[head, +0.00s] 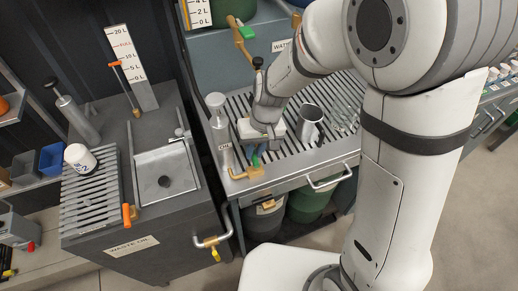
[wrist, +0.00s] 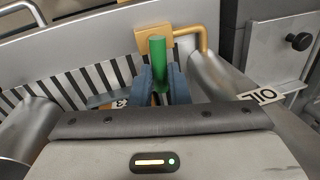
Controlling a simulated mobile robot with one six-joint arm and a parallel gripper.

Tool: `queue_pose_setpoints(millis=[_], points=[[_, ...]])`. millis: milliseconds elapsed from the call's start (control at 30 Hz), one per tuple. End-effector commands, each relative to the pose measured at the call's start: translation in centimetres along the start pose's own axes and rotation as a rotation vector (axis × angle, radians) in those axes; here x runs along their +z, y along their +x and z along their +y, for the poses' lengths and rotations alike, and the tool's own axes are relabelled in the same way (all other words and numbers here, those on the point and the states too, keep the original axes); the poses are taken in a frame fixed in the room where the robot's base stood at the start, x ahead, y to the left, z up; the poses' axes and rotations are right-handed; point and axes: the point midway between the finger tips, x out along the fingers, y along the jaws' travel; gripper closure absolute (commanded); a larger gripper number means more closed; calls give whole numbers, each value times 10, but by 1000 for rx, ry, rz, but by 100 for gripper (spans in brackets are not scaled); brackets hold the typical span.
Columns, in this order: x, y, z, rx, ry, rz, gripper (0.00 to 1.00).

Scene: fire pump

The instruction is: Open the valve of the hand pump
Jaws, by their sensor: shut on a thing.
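The hand pump (head: 220,132) is an upright silver cylinder with an OIL label, left of my gripper in the head view. Its silver body also shows at the right in the wrist view (wrist: 222,78). A brass valve (head: 240,174) sits at its foot by the drain grating, and its brass block shows at the top of the wrist view (wrist: 153,37). The valve's green handle (wrist: 157,55) stands between the blue fingers of my gripper (wrist: 161,84), which are shut on it. In the head view my gripper (head: 257,157) points down and hides much of the handle.
A metal jug (head: 309,122) and clear glassware (head: 344,118) stand on the slatted grating right of my gripper. A waste oil cabinet (head: 150,235) with a sink stands left. A drawer handle (head: 328,183) sticks out at the front edge. Another green-handled valve (head: 244,32) is above.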

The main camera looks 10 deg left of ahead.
Motion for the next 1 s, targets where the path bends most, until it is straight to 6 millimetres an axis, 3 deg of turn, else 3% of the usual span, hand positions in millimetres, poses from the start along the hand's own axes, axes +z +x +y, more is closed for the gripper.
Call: queue_pose_setpoints(millis=[200,433,467,700,1000], points=[[-1,2,-2,2,-106,-19,100],[-1,0,-2,2,-111,-21,100],[-1,0,-2,2,-111,-21,83],[-1,0,-2,1,-109,-21,63],[-1,-3,-2,1,-109,-19,63]])
